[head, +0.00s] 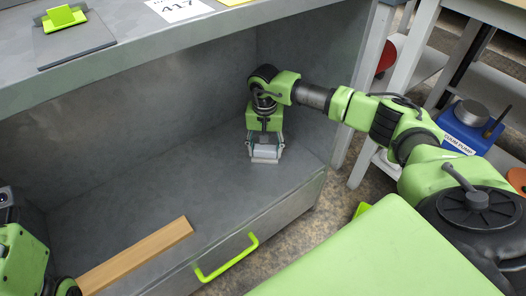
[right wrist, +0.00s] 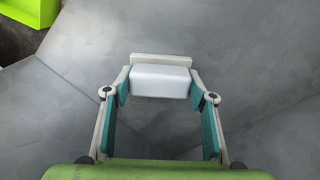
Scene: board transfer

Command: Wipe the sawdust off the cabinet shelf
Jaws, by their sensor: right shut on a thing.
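The grey cabinet shelf (head: 215,190) is a wide metal surface inside the open cabinet. My right gripper (head: 264,152) points down at the shelf's right part. It is shut on a pale white block (right wrist: 160,82), with teal pads at both ends and a light strip along its far side. The block is at or close to the shelf surface; contact cannot be told. Faint dark specks show below the block in the right wrist view; no clear sawdust stands out. My left gripper (head: 62,286) is partly cut off at the lower left, its fingers not readable.
A wooden board (head: 140,256) lies along the shelf's front left, close to my left gripper. A bright green handle (head: 226,258) juts from the front. Cabinet walls and the top (head: 120,40) enclose the shelf. A blue pump (head: 468,126) stands at right. The shelf's middle is clear.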

